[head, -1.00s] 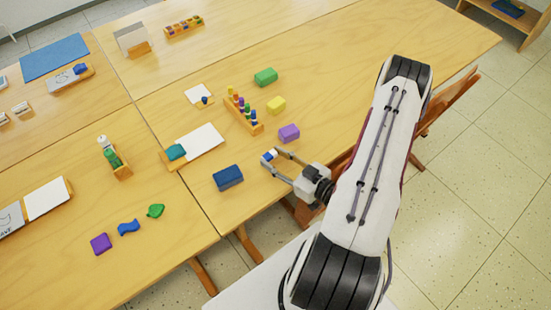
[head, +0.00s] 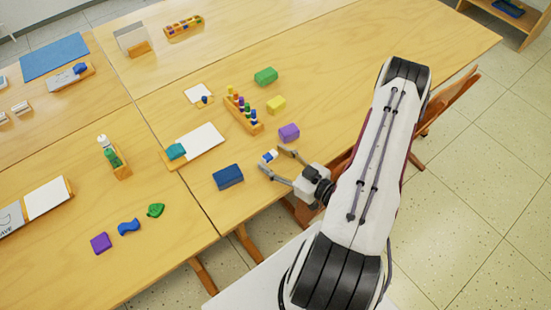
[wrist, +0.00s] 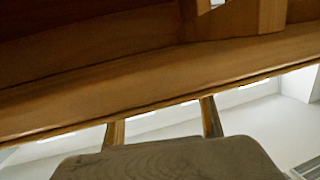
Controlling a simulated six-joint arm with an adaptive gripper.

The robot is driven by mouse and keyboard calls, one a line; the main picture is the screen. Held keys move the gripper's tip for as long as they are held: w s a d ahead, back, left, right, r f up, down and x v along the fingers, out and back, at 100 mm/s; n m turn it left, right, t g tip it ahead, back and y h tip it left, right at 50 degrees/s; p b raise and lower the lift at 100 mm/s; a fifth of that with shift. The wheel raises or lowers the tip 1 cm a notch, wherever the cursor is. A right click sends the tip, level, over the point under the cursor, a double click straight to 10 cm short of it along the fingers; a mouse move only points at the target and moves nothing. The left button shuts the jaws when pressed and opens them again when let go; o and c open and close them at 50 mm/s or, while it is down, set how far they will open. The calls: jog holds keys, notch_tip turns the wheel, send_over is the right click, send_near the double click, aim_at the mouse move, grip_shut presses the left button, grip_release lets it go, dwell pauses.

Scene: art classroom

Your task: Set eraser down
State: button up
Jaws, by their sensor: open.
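The eraser (head: 270,156), a small white block with a blue part, is on the wooden table (head: 330,95) near its front edge, and it looks to be resting on the tabletop. My gripper (head: 273,160) is open, with one finger on each side of the eraser and visible gaps between them. Fine contact is too small to tell. The wrist view does not show the eraser; it holds wooden boards and a dark rounded shape at the bottom.
A dark blue block (head: 228,177) lies left of my gripper, and a purple block (head: 289,132) lies just beyond it. A yellow block (head: 276,105), a green block (head: 266,76) and a wooden peg rack (head: 243,115) stand farther back. The table right of these blocks is clear.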

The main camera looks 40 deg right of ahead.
aim_at(295, 172)
jog(key=shift+s, duration=0.1)
jog(key=shift+v, duration=3.8)
jog(key=shift+a+r, duration=0.1)
jog(key=c, duration=0.5)
jog(key=shift+o, duration=0.2)
